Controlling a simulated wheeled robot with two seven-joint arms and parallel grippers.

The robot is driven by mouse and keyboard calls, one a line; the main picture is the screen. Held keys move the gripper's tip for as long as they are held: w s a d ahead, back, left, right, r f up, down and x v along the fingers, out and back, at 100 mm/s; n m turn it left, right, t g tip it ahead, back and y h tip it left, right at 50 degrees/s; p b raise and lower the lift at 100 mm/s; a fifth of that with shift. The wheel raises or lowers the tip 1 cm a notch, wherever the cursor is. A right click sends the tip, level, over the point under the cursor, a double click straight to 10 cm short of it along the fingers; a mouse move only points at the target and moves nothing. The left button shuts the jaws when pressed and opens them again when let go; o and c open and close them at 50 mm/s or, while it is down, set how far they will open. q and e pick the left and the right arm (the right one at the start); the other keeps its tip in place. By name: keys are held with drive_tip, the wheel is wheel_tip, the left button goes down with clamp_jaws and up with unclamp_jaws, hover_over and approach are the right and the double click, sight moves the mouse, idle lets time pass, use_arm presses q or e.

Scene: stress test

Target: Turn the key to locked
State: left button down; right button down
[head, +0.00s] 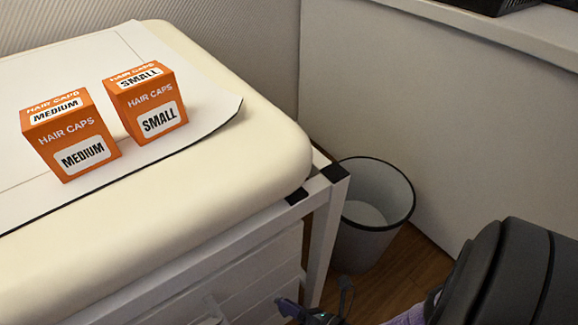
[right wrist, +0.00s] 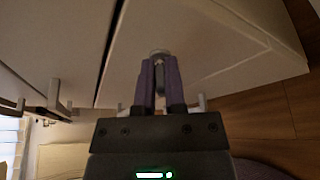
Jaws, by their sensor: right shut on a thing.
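My right gripper (right wrist: 160,62) is shut in the right wrist view, its two purple fingers close together around a small grey key (right wrist: 159,54) against a pale cabinet front (right wrist: 205,45). Only the key's end shows between the fingertips, so I cannot tell its turn angle or any lock marking. In the head view the right gripper (head: 316,310) is low at the bottom edge, beside the white drawers (head: 262,272) under the padded table; the key is hidden there. My left gripper is not in view.
The cream padded table (head: 240,165) overhangs the drawers and carries orange hair-cap boxes, medium (head: 70,135) and small (head: 146,103). Its white frame leg (head: 322,240) stands near the right gripper. A grey waste bin (head: 372,215) stands on the wooden floor behind.

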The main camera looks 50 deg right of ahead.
drive_tip(key=m, duration=0.1)
drive_tip(key=m+t+y, duration=0.1)
drive_tip(key=shift+f+m, duration=0.2)
drive_tip(key=shift+m, duration=0.1)
drive_tip(key=shift+s+f+m, duration=0.2)
drive_tip(key=shift+f+m, duration=0.1)
drive_tip(key=shift+m, duration=0.5)
drive_tip(key=shift+t, duration=0.3)
drive_tip(key=shift+w+d+r, duration=0.1)
drive_tip(key=shift+r, duration=0.1)
drive_tip(key=c, duration=0.7)
unclamp_jaws()
drive_tip(key=shift+r, duration=0.1)
